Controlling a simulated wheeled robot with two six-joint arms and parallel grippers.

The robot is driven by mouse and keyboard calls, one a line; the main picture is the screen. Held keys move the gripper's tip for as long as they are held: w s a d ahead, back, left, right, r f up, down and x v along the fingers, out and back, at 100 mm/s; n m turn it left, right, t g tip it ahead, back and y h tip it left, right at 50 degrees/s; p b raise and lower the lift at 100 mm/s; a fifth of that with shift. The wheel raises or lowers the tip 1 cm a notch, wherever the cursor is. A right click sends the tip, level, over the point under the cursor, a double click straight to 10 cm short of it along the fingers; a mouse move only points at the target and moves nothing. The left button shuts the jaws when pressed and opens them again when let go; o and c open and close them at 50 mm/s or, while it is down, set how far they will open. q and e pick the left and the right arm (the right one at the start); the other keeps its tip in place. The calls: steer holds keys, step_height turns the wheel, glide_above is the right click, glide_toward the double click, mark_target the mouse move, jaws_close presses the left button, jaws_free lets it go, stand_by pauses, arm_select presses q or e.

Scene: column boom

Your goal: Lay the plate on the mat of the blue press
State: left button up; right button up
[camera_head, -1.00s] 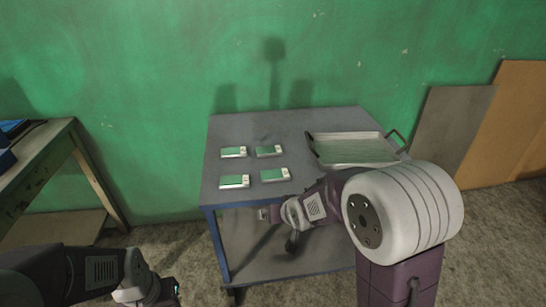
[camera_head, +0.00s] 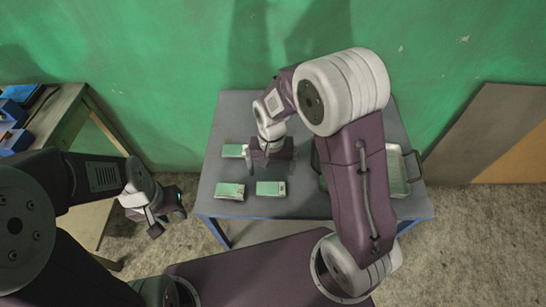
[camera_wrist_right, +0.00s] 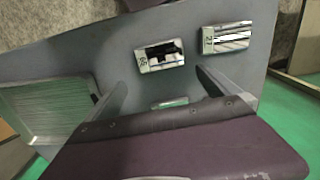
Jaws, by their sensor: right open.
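Several small plates with green-looking tops and pale ends lie on the grey table (camera_head: 320,205). Two are in the near row, a left one (camera_head: 230,191) and a right one (camera_head: 271,188). A far left one (camera_head: 234,150) is partly behind my right gripper (camera_head: 266,160), which points down over the table, open. In the right wrist view, a plate (camera_wrist_right: 170,103) shows between the open fingers, mostly hidden by the gripper body. Two more, marked plates (camera_wrist_right: 160,57) (camera_wrist_right: 227,37) lie beyond. Blue equipment (camera_head: 14,138), perhaps the press, is cut off at left. My left gripper (camera_head: 165,215) hangs beside the left table.
A metal tray (camera_head: 398,172) with handles stands on the table's right side, partly behind my right arm. A wooden table (camera_head: 62,110) is at left, with a floor gap between the tables. Grey and brown boards (camera_head: 490,130) lean on the green wall.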

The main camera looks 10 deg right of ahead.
mark_target(271, 188)
steer(key=f, duration=0.2)
steer(key=s+a+f, duration=0.1)
steer(key=shift+s+b, duration=0.1)
steer(key=shift+b, duration=0.2)
steer(key=shift+w+d+f, duration=0.2)
steer(key=shift+w+f, duration=0.05)
steer(key=shift+f, duration=0.35)
steer(key=f, duration=0.2)
steer(key=s+f, duration=0.1)
steer(key=f, duration=0.1)
steer(key=shift+a, duration=0.1)
steer(key=shift+w+f, duration=0.2)
steer(key=c, duration=1.8)
